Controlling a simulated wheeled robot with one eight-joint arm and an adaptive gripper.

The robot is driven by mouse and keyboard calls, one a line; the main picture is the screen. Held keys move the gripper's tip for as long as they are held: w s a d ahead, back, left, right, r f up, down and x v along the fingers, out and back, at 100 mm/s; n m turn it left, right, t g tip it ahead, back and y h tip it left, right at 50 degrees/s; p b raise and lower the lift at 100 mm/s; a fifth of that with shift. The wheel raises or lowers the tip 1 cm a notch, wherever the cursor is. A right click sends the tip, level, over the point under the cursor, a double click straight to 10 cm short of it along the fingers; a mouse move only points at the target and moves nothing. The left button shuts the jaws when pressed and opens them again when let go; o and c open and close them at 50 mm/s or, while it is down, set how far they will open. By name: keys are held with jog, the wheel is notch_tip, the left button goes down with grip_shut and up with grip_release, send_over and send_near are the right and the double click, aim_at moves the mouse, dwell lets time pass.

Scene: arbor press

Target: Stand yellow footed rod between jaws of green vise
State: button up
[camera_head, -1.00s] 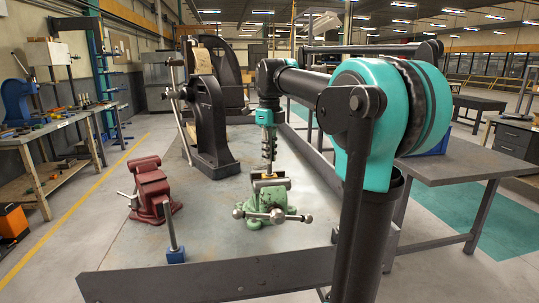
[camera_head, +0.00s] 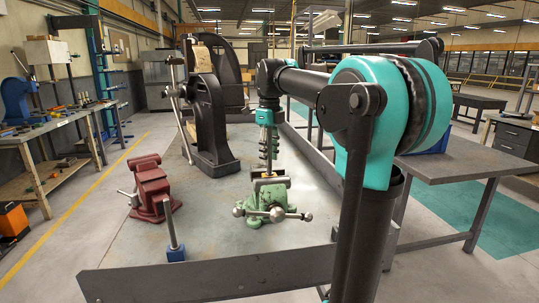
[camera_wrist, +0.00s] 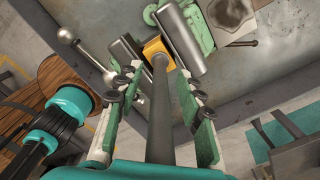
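The green vise (camera_head: 266,214) stands on the grey bench, its handle bar towards the camera; it also shows in the wrist view (camera_wrist: 199,28). The dark rod (camera_wrist: 160,115) runs between my gripper's fingers down to its yellow foot (camera_wrist: 154,47). The foot sits between the vise's two grey jaws in the wrist view. My gripper (camera_wrist: 157,95) is open around the rod, with a gap on each side. In the head view my gripper (camera_head: 268,155) is above the vise, pointing down.
A red vise (camera_head: 153,187) stands to the left on the bench. A rod with a blue foot (camera_head: 174,240) stands near the bench's front edge. The black arbor press (camera_head: 210,125) rises behind. The bench between them is clear.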

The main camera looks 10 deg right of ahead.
jog(key=shift+r, duration=0.1)
notch_tip(320, 180, up, 12)
jog(key=shift+f, duration=0.1)
dwell(0.4)
